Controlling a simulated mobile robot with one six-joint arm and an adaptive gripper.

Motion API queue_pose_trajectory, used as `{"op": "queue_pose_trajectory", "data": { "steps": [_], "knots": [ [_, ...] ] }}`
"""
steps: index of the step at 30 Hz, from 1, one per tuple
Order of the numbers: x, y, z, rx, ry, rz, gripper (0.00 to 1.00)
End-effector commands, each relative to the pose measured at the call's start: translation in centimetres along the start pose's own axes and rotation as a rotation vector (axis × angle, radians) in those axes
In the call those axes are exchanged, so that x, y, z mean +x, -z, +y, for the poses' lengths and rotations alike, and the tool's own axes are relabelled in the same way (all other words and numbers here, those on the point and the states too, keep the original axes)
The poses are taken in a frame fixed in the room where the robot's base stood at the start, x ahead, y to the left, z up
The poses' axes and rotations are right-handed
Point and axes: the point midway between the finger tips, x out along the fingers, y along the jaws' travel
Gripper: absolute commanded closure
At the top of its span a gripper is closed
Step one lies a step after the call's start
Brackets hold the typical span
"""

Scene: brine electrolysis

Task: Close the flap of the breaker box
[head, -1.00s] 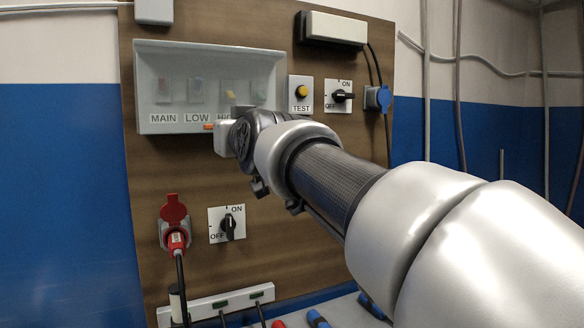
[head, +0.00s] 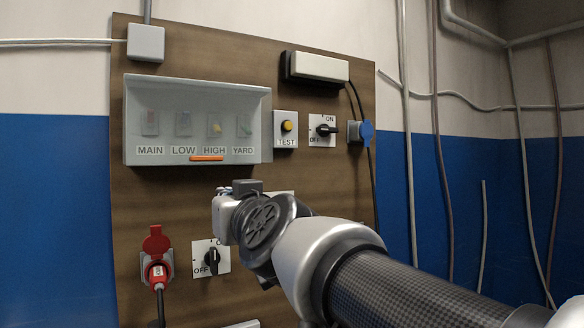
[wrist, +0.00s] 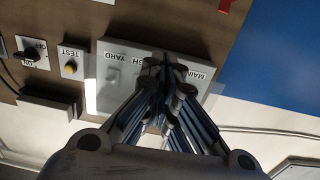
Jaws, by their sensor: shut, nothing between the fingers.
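The breaker box (head: 132,150) is a grey case at the upper left of the board, with switches labelled MAIN, LOW, HIGH and YARD. Its see-through flap (head: 197,97) hangs down over the switches, with an orange handle (head: 207,158) at the lower edge. It looks down across the front; whether it is fully flush I cannot tell. In the head view my arm's end is below the box, with its fingers hidden. In the wrist view my gripper (wrist: 166,66) is shut and empty, in front of the upside-down box (wrist: 112,47), covering its middle labels.
A TEST button (head: 287,127) and a rotary switch (head: 322,130) sit right of the box. A red plug and socket (head: 156,258) and a second rotary switch (head: 211,258) are lower on the board. A cable hangs at the board's right edge.

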Motion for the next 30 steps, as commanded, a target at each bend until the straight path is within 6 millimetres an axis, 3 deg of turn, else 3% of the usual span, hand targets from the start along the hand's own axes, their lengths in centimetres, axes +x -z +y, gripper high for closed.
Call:
{"op": "queue_pose_trajectory", "data": {
  "steps": [1,10,18,24,30],
  "knots": [
    [0.0,1.6,0.3,-0.002,-0.013,-0.007,1.00],
    [-0.5,5.4,1.6,-0.011,-0.065,-0.030,1.00],
    [-1.8,8.6,1.0,-0.013,-0.038,-0.034,1.00],
    [-2.8,9.8,-0.1,-0.005,0.005,-0.037,1.00],
    [-2.9,9.7,-0.6,-0.001,0.025,-0.039,1.00]
  ]
}}
